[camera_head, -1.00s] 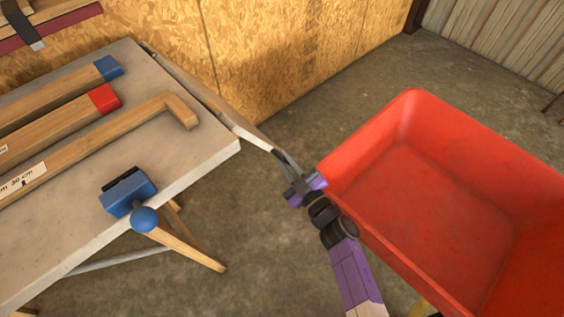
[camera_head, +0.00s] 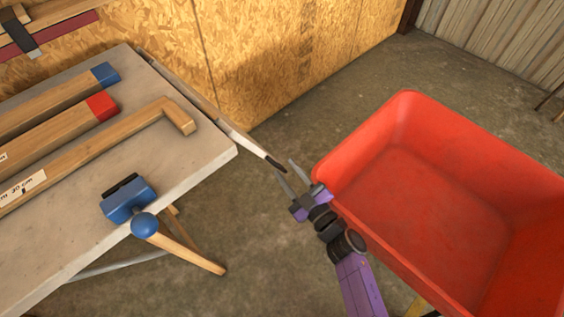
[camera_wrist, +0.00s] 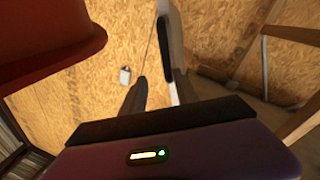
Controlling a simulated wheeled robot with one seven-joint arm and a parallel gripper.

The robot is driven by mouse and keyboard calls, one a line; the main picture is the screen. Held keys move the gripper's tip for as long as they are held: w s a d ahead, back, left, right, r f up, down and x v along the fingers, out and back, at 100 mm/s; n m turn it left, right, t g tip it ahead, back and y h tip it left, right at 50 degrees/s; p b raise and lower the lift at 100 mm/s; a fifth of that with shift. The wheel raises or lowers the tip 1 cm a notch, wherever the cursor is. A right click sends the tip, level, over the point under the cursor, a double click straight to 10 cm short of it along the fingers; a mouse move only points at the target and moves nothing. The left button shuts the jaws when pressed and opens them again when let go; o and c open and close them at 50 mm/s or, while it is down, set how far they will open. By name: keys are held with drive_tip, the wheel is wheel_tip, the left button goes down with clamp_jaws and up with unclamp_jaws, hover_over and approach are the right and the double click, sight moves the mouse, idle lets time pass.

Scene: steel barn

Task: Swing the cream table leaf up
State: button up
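The cream table leaf (camera_head: 237,133) shows nearly edge-on as a narrow pale strip along the far right edge of the worktable (camera_head: 215,162). Its near end is dark and points at my gripper. In the wrist view the leaf (camera_wrist: 175,42) is a pale upright strip that runs down to my right finger. My gripper (camera_head: 285,168) is open at the leaf's near end, beside the red bin. The fingers stand apart, with the dark end close to the fingertips. I cannot tell whether they touch. Most of the leaf's face is hidden.
A red bin (camera_head: 412,112) fills the right side, close to my arm. Wooden bars and a blue-headed mallet (camera_head: 130,201) lie on the table, the mallet's handle jutting past its edge. A chipboard wall (camera_head: 285,55) stands behind. Bare floor lies between table and bin.

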drive_tip(key=shift+v, duration=2.05)
drive_tip(key=shift+f, duration=0.15)
